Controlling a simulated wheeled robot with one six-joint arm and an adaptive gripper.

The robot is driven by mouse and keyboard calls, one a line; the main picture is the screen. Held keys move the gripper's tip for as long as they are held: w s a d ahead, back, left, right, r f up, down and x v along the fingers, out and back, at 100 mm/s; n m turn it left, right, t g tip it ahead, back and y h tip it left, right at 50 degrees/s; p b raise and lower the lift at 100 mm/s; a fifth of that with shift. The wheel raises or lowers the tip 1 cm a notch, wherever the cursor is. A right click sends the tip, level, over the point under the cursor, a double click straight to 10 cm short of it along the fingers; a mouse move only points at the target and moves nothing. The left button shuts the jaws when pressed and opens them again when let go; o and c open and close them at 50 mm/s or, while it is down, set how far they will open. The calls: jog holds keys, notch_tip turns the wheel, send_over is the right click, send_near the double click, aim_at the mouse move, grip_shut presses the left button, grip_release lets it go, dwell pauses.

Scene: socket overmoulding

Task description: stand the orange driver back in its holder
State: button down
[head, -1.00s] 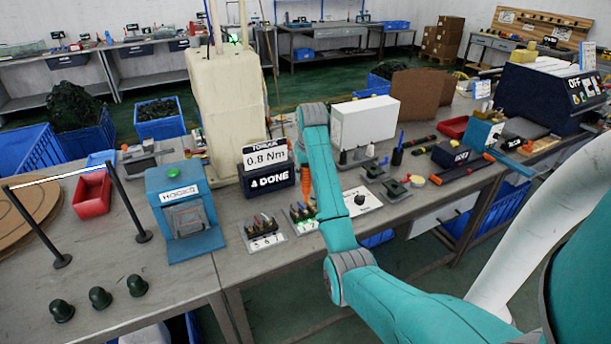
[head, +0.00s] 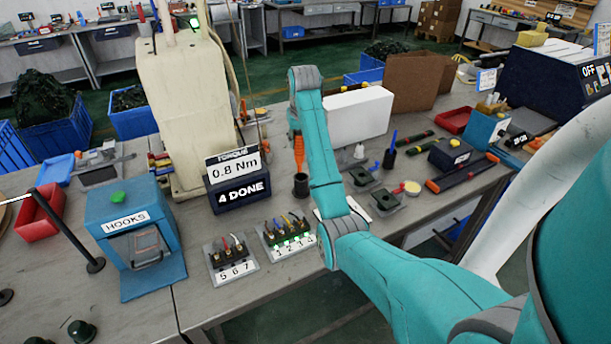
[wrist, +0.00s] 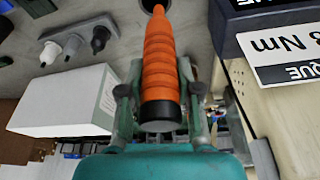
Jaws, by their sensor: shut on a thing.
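The orange driver (head: 299,150) stands upright on the bench side of my arm, directly above or just entering its dark cup-like holder (head: 301,186). In the wrist view the driver (wrist: 160,60) has a ribbed orange handle with a black end cap, and its far end points at a dark round opening (wrist: 152,5). My gripper (wrist: 160,95) is shut on the handle, one finger on each side. In the head view the gripper is mostly hidden by my arm. How deep the tip sits in the holder cannot be told.
A torque display (head: 238,180) reading 0.8 Nm and 4 DONE stands left of the holder. A white box (head: 358,115) stands behind it. Terminal blocks (head: 287,236) with coloured wires lie in front. A blue hooks box (head: 135,240) is farther left.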

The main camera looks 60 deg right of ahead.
aim_at(300, 164)
jog(key=x, duration=0.2)
jog(key=s+x, duration=0.1)
jog(key=x, duration=0.2)
jog(key=shift+f, duration=0.45)
jog(key=shift+a+f, duration=0.1)
jog(key=shift+f, duration=2)
jog(key=c, duration=0.8)
grip_release()
